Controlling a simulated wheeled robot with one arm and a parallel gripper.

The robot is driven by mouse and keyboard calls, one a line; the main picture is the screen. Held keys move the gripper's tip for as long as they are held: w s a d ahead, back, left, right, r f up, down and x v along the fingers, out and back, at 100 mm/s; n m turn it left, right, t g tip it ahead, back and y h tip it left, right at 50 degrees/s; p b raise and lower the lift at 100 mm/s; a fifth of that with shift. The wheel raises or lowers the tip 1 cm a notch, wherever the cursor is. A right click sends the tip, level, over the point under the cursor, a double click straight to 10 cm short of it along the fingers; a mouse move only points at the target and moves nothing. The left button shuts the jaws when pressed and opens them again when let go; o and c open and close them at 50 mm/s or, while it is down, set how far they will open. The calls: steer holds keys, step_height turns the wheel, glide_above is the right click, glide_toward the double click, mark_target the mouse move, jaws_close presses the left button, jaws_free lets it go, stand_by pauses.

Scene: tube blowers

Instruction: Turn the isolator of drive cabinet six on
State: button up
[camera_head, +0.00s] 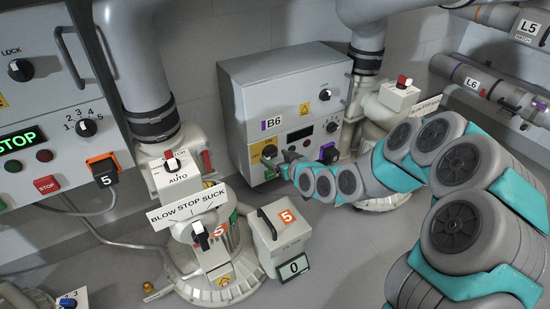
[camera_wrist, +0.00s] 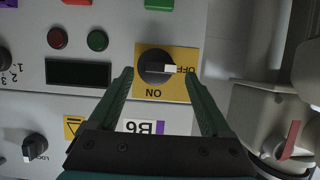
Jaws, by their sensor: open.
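Drive cabinet six is the grey cabinet (camera_head: 284,72) labelled B6. Its isolator, a black rotary knob (camera_wrist: 153,66) on a yellow plate (camera_wrist: 149,85), shows in the wrist view, which is upside down. The knob's pale pointer lies sideways toward OFF; ON is at the plate's edge nearest my gripper. The isolator's yellow plate also shows in the head view (camera_head: 257,151), low on the cabinet's left. My gripper (camera_wrist: 158,76) is open, with its fingertips to either side of the knob in the picture. Nothing is held, and I cannot tell whether they touch.
My arm crosses in front of the cabinet's lower right. A white blower (camera_head: 200,258) with a BLOW STOP SUCK sign stands at the left front, beside a box marked 5 (camera_head: 283,229). Another control cabinet (camera_head: 40,97) is at the far left.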

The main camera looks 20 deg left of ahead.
steer(key=shift+w+a+f, duration=0.2)
steer(key=shift+w+a, duration=0.15)
steer(key=shift+w, duration=0.05)
jaws_close()
stand_by(0.5)
